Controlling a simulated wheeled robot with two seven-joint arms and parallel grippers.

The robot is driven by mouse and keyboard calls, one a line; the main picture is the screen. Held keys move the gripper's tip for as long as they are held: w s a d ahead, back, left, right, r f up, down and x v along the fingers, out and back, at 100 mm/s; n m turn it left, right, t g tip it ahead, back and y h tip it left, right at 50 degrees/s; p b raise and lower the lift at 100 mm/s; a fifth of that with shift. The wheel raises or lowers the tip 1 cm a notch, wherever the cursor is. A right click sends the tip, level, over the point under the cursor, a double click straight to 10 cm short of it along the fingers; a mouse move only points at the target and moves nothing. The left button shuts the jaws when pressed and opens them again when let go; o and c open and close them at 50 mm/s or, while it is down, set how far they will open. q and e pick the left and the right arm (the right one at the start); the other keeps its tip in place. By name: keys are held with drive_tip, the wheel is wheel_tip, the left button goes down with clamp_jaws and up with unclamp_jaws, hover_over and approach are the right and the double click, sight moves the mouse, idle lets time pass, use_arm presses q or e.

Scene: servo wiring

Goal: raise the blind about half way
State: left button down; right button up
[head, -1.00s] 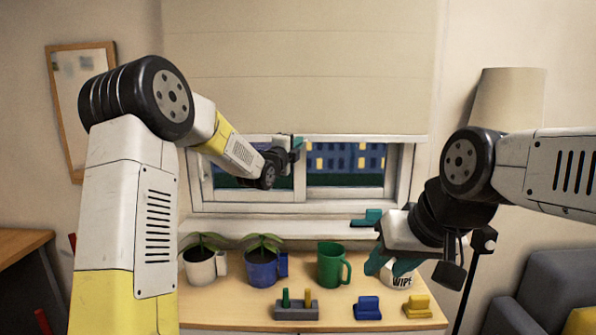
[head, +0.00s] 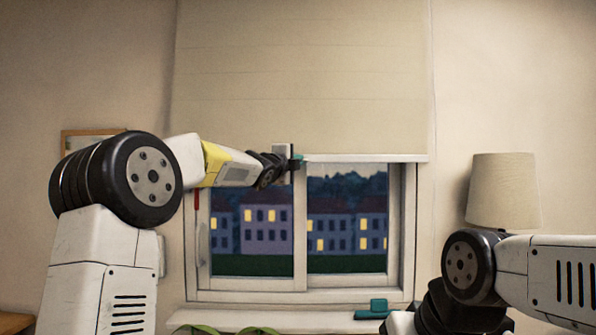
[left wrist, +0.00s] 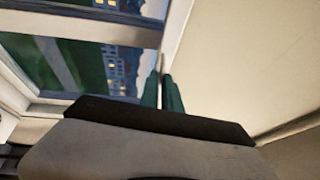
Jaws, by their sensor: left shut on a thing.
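The cream blind (head: 300,80) hangs over the upper part of the window (head: 299,230). Its pale bottom bar (head: 365,158) is at the top of the exposed glass and looks about level. My left gripper (head: 297,161) is shut on this bar, left of its middle. In the left wrist view, its two green fingers (left wrist: 163,92) are close together on the bar's edge, with the blind (left wrist: 240,60) to the right. My right gripper (head: 373,310) is low, in front of the sill.
The white sill (head: 290,316) runs below the window, with leaf tops (head: 205,329) at the bottom edge. A lamp shade (head: 503,190) stands right of the window, and a framed board (head: 90,143) hangs at left.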

use_arm(q)
drive_tip(key=c, duration=1.6)
unclamp_jaws()
drive_tip(key=shift+o, duration=0.2)
drive_tip(key=v, duration=0.7)
drive_tip(key=shift+s, duration=0.35)
drive_tip(key=shift+a+f, duration=0.1)
drive_tip(key=shift+a, duration=0.05)
